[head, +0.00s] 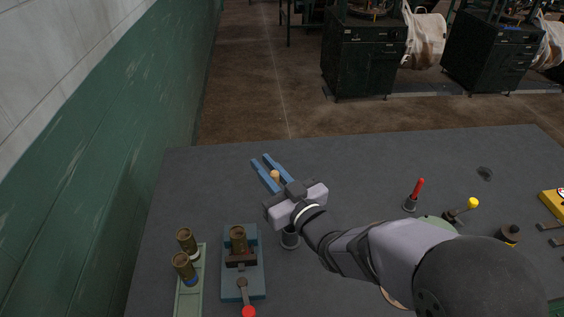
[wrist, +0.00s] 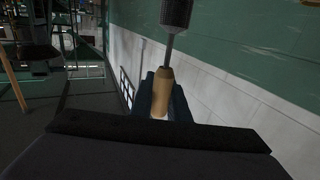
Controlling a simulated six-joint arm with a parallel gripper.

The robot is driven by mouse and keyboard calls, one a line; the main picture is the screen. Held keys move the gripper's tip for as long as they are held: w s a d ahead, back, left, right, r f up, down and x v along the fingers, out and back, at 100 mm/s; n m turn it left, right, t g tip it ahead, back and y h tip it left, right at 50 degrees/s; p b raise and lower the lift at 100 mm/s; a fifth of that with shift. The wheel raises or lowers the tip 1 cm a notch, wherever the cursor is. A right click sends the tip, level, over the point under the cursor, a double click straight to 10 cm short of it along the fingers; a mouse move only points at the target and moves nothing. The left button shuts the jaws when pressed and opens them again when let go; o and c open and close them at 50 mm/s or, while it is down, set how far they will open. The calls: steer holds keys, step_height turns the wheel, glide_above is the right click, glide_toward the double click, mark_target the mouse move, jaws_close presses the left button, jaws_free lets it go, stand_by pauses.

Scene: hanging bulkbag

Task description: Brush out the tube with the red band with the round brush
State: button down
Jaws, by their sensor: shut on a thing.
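My gripper (head: 272,173) has blue fingers and is shut on the tan wooden handle of the round brush (head: 275,177), above the table's left half. In the wrist view the brush (wrist: 175,28) shows its handle, metal shaft and dark round head, partly cut off at the top edge. The head view shows only the handle end. A brass tube (head: 238,236) stands upright in a blue clamp fixture (head: 257,283), with a reddish-brown part low on it; I cannot tell if this is the red band. Two other tubes stand left, one with a white band (head: 186,240), one blue-banded (head: 183,264).
The two tubes stand on a pale green tray (head: 188,304). The fixture has a red-knobbed lever (head: 249,311). A grey cup (head: 290,241) stands under my wrist. A red-handled tool (head: 418,188) and a yellow-tipped one (head: 472,204) stand right. The table's back is mostly clear.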

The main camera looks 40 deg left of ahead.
steer(key=s+a+r+n+g+p, duration=0.1)
steer(key=s+a+n+g+p, duration=0.1)
steer(key=s, duration=0.3)
steer(key=s+a+r+n+g+p, duration=0.2)
steer(key=s+g, duration=0.3)
steer(key=s, duration=0.1)
steer(key=shift+y+p, duration=0.35)
steer(key=shift+y, duration=0.05)
steer(key=shift+a+f, duration=0.1)
steer(key=shift+f, duration=0.1)
steer(key=shift+f+b, duration=1.8)
steer(key=shift+f, duration=0.2)
step_height(320, 180, down, 7)
steer(key=b, duration=0.6)
